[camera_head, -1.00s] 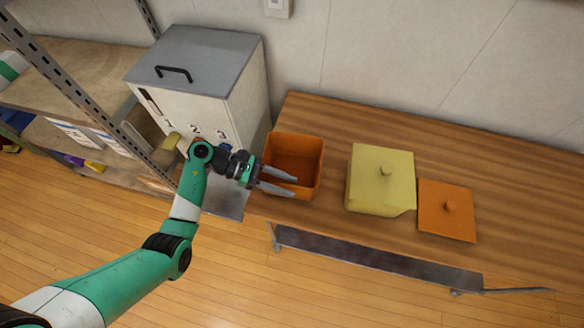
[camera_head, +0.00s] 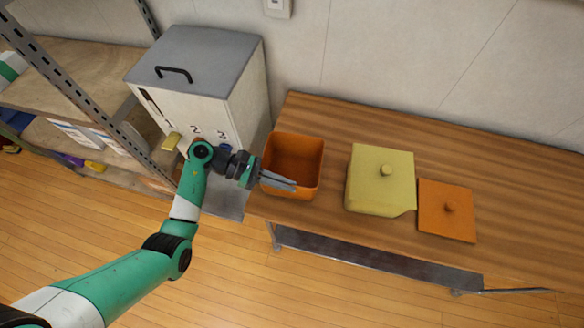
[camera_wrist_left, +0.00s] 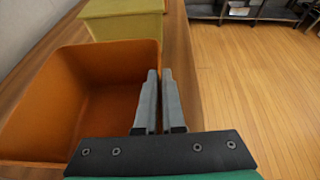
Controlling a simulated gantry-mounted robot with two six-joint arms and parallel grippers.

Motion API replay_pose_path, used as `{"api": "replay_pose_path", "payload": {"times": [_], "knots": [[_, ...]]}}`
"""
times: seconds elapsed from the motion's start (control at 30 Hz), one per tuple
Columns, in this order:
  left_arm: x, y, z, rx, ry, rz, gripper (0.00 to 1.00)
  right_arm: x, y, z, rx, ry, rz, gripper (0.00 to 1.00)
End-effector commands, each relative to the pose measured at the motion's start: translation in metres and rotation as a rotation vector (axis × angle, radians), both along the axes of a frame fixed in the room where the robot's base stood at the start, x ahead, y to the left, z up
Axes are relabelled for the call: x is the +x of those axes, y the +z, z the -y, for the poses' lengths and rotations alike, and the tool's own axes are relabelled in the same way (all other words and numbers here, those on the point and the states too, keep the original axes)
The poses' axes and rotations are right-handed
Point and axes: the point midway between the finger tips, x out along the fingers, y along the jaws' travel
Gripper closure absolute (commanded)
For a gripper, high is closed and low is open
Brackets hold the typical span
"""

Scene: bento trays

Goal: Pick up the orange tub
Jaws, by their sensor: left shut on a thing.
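The orange tub (camera_head: 306,157) stands open and empty on the left end of the wooden table. It also shows in the left wrist view (camera_wrist_left: 50,98), filling the left side. My left gripper (camera_head: 294,185) is shut on the tub's near wall, with one finger on the inner side and one outside. In the left wrist view the fingers (camera_wrist_left: 159,78) lie close together at the tub's right wall. The tub sits upright, apparently still on the table. My right gripper is not in view.
A yellow lidded tub (camera_head: 362,190) stands to the right, and an orange lid (camera_head: 440,222) lies beyond it. A white cabinet with a grey top (camera_head: 215,60) and a metal shelf (camera_head: 95,100) are at the left. The table (camera_head: 480,160) is clear behind and right.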

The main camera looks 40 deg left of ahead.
Motion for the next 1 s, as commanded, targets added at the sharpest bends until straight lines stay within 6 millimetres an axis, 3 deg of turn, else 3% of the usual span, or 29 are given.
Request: {"api": "replay_pose_path", "payload": {"times": [0.8, 1.0], "knots": [[0.0, 0.0, 0.0, -0.001, -0.001, -0.002, 1.0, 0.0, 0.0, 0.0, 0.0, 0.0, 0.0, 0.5], [0.0, 0.025, 0.0, 0.002, 0.0, 0.003, 1.0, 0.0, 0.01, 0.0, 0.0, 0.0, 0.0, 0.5]]}}
